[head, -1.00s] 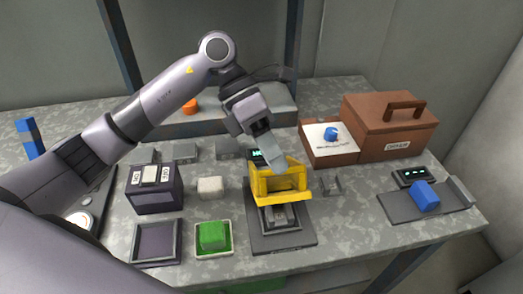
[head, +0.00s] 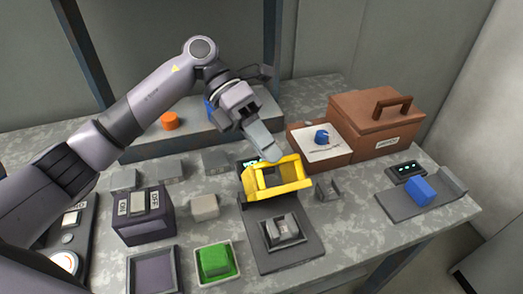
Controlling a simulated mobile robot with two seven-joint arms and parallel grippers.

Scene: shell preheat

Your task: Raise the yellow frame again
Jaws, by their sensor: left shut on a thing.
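The yellow frame (head: 275,182) is tilted up at the back of a dark base plate (head: 287,259). The metal fixture (head: 282,231) on that plate shows uncovered in front of the frame. My left gripper (head: 271,154) is shut at the frame's upper back edge, its fingers pointing down and to the right. The exact grip on the frame is partly hidden by the fingers. My right gripper is not in view.
A green block (head: 214,261) sits in a white tray left of the plate. A dark box (head: 143,214) with switches stands further left. A brown case (head: 375,130) stands at the back right. A blue block (head: 420,190) lies on a grey plate at right.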

